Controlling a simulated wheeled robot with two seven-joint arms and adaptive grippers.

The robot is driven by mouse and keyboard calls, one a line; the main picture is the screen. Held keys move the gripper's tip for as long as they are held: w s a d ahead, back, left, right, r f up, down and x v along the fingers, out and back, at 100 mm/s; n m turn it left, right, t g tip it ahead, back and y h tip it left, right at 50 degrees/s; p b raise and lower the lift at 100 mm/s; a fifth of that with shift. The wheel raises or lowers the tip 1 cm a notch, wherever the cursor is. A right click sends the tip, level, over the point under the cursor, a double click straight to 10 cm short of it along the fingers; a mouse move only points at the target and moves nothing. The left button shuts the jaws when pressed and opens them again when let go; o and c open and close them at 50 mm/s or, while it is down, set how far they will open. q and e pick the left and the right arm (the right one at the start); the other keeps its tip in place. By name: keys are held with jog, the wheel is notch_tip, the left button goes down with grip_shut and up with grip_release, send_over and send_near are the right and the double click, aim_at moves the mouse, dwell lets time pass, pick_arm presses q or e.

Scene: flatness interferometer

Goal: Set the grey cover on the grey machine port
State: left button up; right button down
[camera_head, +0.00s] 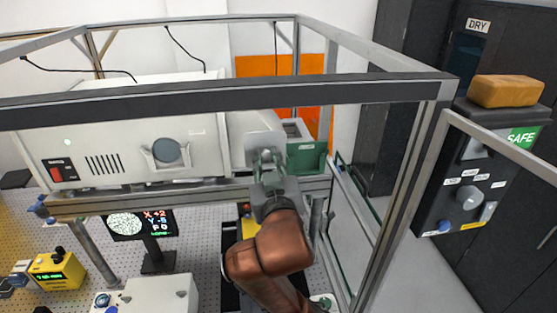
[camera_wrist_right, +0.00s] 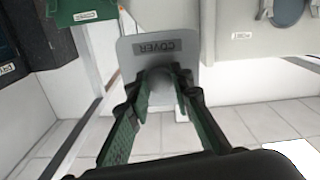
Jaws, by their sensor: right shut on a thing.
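The grey cover (camera_head: 262,142) is an upright plate at the right end of the pale grey machine (camera_head: 110,140). In the wrist view its label reads COVER (camera_wrist_right: 157,47). My right gripper (camera_head: 268,172) is shut on the raised part of the cover; its green-padded fingers (camera_wrist_right: 165,95) stand either side of it. The cover hides what is directly behind it, and I cannot tell whether it touches the machine. A round blue-grey disc (camera_head: 167,152) sits in a pale bracket on the machine's front; I cannot tell whether this is the port. My left gripper is not in view.
A green open-topped box (camera_head: 305,158) stands just right of the cover. A metal frame bar (camera_head: 230,95) crosses above, and a post (camera_head: 395,200) stands at right. A control box (camera_head: 470,180) carries a yellow block (camera_head: 505,91). A small monitor (camera_head: 140,223) stands below.

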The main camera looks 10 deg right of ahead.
jog(key=w+a+r+p, duration=0.1)
jog(key=w+a, duration=0.3)
jog(key=a, duration=1)
jog(key=w+a+p, duration=0.4)
jog(key=w+a, duration=0.1)
jog(key=a, duration=0.9)
jog(key=shift+w+r, duration=0.25)
jog(key=shift+r, duration=0.15)
jog(key=shift+w, duration=0.15)
dwell(0.5)
jog(key=shift+w+p, duration=0.3)
jog(key=shift+w, duration=0.3)
jog(key=shift+w, duration=0.35)
jog(key=shift+w+f, duration=0.1)
jog(key=shift+w, duration=0.4)
jog(key=shift+w, duration=0.2)
jog(key=shift+w+f, duration=0.1)
jog(key=shift+w, duration=0.25)
